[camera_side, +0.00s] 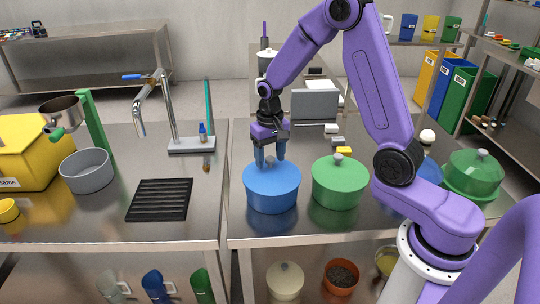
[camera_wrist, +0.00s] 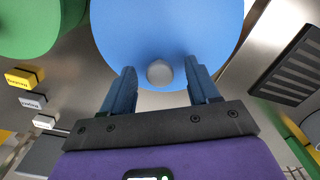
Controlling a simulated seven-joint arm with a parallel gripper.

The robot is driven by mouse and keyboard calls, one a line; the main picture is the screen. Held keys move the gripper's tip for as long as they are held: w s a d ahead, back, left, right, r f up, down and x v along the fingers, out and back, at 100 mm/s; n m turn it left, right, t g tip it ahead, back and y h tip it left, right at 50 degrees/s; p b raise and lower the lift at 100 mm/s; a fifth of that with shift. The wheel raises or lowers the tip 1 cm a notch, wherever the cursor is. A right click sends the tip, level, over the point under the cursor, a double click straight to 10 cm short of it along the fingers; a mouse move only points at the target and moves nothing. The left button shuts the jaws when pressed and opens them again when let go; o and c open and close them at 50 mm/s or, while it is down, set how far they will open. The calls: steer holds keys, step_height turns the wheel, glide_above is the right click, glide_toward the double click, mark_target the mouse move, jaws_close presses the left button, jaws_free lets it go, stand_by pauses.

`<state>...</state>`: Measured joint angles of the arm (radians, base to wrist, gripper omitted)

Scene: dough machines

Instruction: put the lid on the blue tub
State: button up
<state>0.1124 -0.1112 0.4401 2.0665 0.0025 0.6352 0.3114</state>
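The blue tub (camera_side: 272,196) stands on the steel counter, left of a green tub. A blue lid (camera_side: 287,171) with a round grey knob lies on top of it and looks level. In the wrist view the lid (camera_wrist: 165,25) is a broad blue disc, with its knob (camera_wrist: 159,73) near its lower part in the picture. My gripper (camera_side: 270,162) points down over the lid. Its two blue fingers stand on either side of the knob, with a visible gap on each side in the wrist view. The gripper is open and holds nothing.
A lidded green tub (camera_side: 337,186) stands close on the right. Another green tub (camera_side: 473,178) is farther right, past my arm. A black rack (camera_side: 160,199), a grey pan (camera_side: 87,172) and a tap (camera_side: 160,100) are to the left. Small blocks (camera_side: 343,150) lie behind.

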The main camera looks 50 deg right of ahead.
step_height(320, 180, up, 18)
steer(key=shift+f, duration=0.25)
stand_by(0.4)
stand_by(1.0)
steer(key=s+a+f+n, duration=0.3)
steer(key=s+a+n, duration=0.5)
steer(key=s, duration=0.4)
steer(key=s+f+n, duration=0.2)
steer(key=s+n, duration=0.2)
steer(key=s, duration=0.5)
steer(key=s+d+f+n, duration=0.1)
steer(key=s+n, duration=0.3)
steer(key=s, duration=0.5)
steer(key=shift+f, duration=0.85)
